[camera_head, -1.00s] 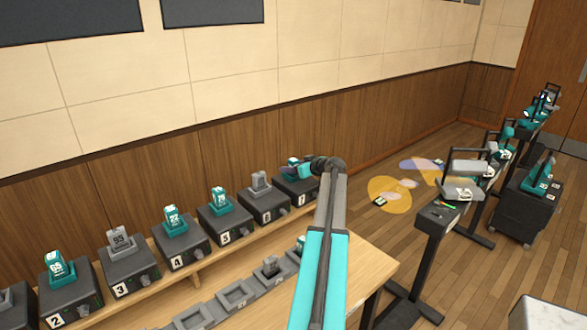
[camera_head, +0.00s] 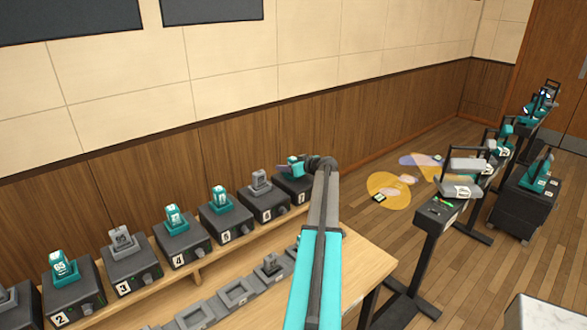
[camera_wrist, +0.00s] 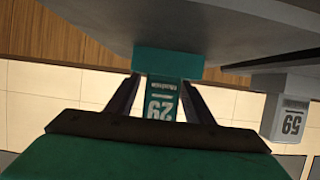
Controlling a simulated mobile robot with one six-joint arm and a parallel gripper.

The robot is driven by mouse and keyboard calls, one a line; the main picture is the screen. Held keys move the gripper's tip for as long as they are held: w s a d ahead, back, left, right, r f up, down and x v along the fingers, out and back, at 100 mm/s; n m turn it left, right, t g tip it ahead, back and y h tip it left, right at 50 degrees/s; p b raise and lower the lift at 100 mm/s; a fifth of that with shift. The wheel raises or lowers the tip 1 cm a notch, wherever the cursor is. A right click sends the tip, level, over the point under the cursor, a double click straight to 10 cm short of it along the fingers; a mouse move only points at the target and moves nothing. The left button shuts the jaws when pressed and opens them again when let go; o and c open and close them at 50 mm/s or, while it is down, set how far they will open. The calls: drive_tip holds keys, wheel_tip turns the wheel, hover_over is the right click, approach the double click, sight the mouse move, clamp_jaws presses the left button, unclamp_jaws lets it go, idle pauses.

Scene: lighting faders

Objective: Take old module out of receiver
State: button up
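The teal module labelled 29 (camera_wrist: 162,98) stands in the receiver numbered 7 (camera_head: 297,190) at the far right end of the back row. In the head view its teal top (camera_head: 294,161) shows just left of my arm's end. My gripper (camera_wrist: 162,82) has one dark finger on each side of the module, upside down in the wrist view. The fingers are apart, with narrow gaps beside the module's body. The module's teal base (camera_wrist: 168,62) still meets the dark receiver. The fingertips' contact with it is hard to see.
Several other receivers with modules line the shelf to the left. A row of grey holders (camera_head: 235,292) lies in front on the wooden bench (camera_head: 365,262). Dark stands (camera_head: 440,225) are at the right.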

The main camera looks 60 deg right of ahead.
drive_tip(key=c, duration=1)
drive_tip(key=shift+r, duration=0.15)
drive_tip(key=shift+r+b, duration=1.05)
drive_tip(key=shift+r, duration=0.5)
drive_tip(key=s+a+r+b, duration=0.1)
drive_tip(key=s+a+b, duration=0.3)
drive_tip(key=s+a, duration=0.6)
drive_tip(key=s, duration=0.2)
drive_tip(key=shift+s+r+b, duration=0.3)
drive_tip(key=shift+b, duration=0.1)
